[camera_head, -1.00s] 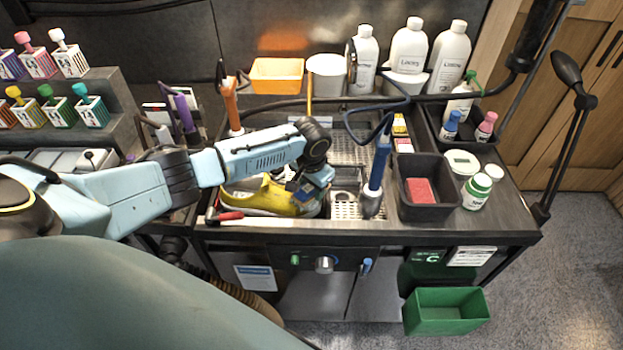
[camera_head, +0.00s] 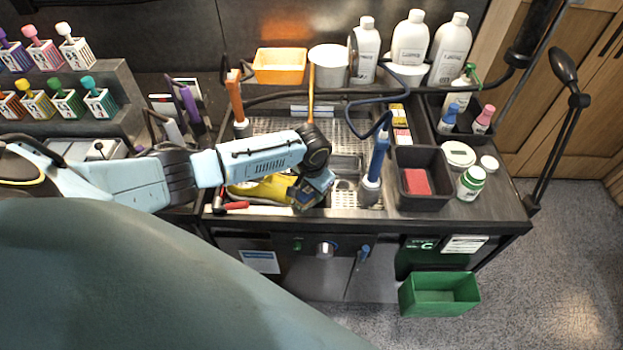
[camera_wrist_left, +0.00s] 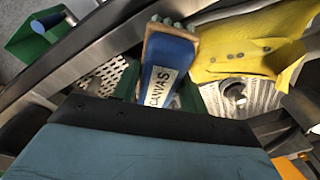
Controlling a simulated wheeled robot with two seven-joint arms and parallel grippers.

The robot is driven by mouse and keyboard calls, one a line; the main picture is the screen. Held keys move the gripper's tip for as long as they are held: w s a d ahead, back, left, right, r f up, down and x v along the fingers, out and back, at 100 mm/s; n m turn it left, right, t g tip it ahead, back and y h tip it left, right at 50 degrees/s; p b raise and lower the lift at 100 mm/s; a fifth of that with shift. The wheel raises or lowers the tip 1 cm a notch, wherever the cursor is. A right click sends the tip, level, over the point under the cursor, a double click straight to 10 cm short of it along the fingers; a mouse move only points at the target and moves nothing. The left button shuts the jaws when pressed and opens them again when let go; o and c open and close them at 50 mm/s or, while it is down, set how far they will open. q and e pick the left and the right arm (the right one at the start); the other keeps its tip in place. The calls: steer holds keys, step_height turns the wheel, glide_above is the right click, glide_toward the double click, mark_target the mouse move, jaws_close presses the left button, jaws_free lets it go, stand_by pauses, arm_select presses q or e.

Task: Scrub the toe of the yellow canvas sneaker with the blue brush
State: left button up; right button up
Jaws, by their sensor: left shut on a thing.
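The yellow canvas sneaker (camera_head: 268,188) lies on the sink station, partly hidden behind my left arm. Its yellow upper with eyelets shows at the upper right of the left wrist view (camera_wrist_left: 250,50). My left gripper (camera_head: 316,190) is at the sneaker's right end in the head view and covers that end. In the left wrist view it is shut on the blue brush (camera_wrist_left: 165,65), which is labelled CANVAS. The brush is right beside the sneaker; I cannot tell whether its bristles touch it. My right gripper is not in view.
A blue-handled tool (camera_head: 378,160) stands upright just right of my gripper. A black bin with a red block (camera_head: 417,182) is further right. A red-handled tool (camera_head: 236,206) lies at the front edge. White bottles (camera_head: 410,42) stand at the back. A green bin (camera_head: 440,293) hangs in front.

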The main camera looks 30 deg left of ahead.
arm_select(q)
steer(key=shift+d+r+p, duration=0.25)
steer(key=shift+r+p, duration=0.65)
steer(key=shift+r, duration=0.05)
steer(key=shift+w+d+r, duration=0.15)
steer(key=shift+r, duration=0.5)
steer(key=shift+w+d+r, duration=0.1)
steer(key=shift+d+r, duration=0.05)
steer(key=shift+r, duration=0.5)
steer(key=shift+w+d+r, duration=0.1)
steer(key=shift+r, duration=0.5)
steer(key=shift+w+d+r, duration=0.1)
steer(key=shift+d+r, duration=0.05)
steer(key=shift+r, duration=0.6)
steer(key=shift+w+d+r, duration=0.1)
steer(key=shift+d+r, duration=0.05)
steer(key=shift+r, duration=0.6)
